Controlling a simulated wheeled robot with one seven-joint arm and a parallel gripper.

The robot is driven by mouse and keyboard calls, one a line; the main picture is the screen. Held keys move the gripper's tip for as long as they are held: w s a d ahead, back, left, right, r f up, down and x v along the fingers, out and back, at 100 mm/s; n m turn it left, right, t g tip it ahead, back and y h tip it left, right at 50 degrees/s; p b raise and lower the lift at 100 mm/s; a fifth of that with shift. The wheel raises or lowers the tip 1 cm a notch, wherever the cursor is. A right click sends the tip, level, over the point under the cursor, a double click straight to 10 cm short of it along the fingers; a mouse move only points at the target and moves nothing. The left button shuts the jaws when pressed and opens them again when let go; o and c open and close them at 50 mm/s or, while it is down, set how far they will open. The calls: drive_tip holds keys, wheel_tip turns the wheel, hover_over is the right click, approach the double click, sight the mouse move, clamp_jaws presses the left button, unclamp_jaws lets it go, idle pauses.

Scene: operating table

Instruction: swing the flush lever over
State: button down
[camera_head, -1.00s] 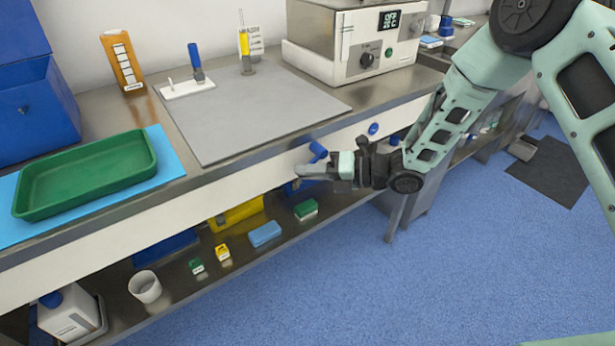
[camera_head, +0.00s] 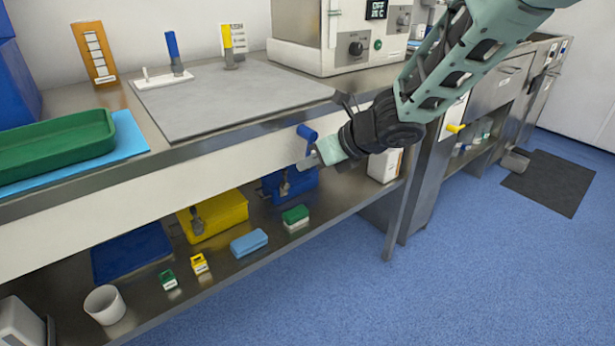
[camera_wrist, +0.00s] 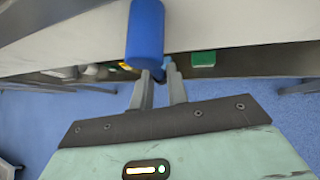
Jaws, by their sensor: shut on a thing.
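The flush lever (camera_head: 307,132) has a blue cylindrical handle and stands out from the white front panel under the worktop edge. In the wrist view its blue handle (camera_wrist: 146,35) is large and roughly upright, just beyond and above my fingertips. My gripper (camera_head: 311,160) is at the lever, just below the blue handle. In the wrist view my gripper (camera_wrist: 158,84) has its two grey fingers close together around the lower part of the lever, with a small blue bit showing there. The exact contact is partly hidden by the handle.
On the worktop are a grey mat (camera_head: 220,95), a blue upright lever (camera_head: 172,48), a yellow upright lever (camera_head: 227,45), a green tray (camera_head: 60,145) and a boxy appliance (camera_head: 345,50). The shelf below holds a yellow bin (camera_head: 225,212) and small boxes. The floor in front is clear.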

drive_tip(key=shift+w+d+f+n+t+h+b, duration=0.1)
drive_tip(key=shift+w+d+n+t+h+b, duration=0.25)
drive_tip(key=shift+h+b, duration=0.55)
drive_tip(key=shift+s+d, duration=0.1)
drive_tip(key=c, duration=1.4)
unclamp_jaws()
drive_tip(key=shift+o, duration=0.2)
drive_tip(key=p+v, duration=0.5)
drive_tip(key=v, duration=1.2)
drive_tip(key=shift+s+d+p, duration=0.2)
drive_tip(key=shift+d+p, duration=0.1)
drive_tip(key=shift+p, duration=0.1)
